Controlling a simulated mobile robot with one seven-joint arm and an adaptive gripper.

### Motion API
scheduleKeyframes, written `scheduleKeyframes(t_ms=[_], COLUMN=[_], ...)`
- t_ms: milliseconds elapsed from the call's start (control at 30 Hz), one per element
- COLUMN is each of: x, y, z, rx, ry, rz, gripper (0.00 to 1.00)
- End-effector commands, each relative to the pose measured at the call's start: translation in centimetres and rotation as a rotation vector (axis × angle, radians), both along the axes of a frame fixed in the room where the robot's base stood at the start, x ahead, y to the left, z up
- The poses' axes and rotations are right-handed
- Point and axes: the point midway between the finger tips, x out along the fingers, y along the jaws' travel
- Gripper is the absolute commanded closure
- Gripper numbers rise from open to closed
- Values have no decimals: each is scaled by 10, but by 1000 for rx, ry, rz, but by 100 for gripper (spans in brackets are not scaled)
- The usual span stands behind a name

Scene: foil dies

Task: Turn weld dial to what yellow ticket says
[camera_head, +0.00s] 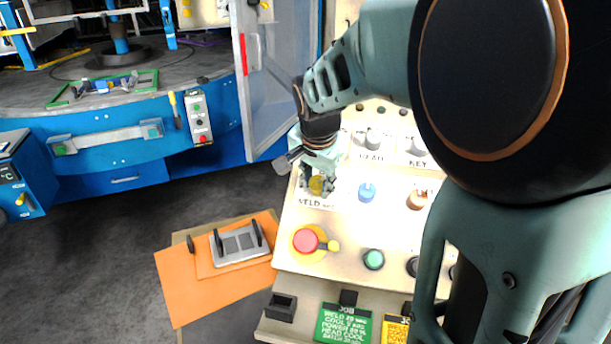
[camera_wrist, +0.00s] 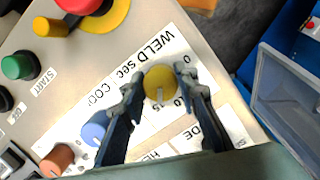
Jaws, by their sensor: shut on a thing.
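The weld dial is a yellow knob (camera_wrist: 160,83) beside the printed words "WELD sec" on a cream sloped panel (camera_head: 335,235). My gripper (camera_wrist: 159,80) is shut on the knob, one finger on each side. A pale mark on the knob points toward the bottom of the wrist view, near partly covered scale numbers. In the head view my gripper (camera_head: 317,180) partly hides the yellow knob (camera_head: 316,185). The yellow ticket (camera_head: 395,330) stands at the panel's front bottom; it is cut off by the frame and my arm, and its text is not readable.
A green job ticket (camera_head: 343,324) stands left of the yellow one. Near the weld dial are a blue knob (camera_head: 367,191), a brown knob (camera_head: 417,199), a red button (camera_head: 306,241) and a green start button (camera_head: 373,260). An open cabinet door (camera_head: 275,80) stands behind my gripper.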

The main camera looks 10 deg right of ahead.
Motion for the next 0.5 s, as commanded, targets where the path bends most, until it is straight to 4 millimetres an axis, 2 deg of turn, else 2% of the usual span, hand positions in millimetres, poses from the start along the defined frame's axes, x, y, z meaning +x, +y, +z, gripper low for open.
scheduleKeyframes(t_ms=[500], x=[1], y=[0], z=[1], rx=[59], ry=[-28], rz=[-92], gripper=[96])
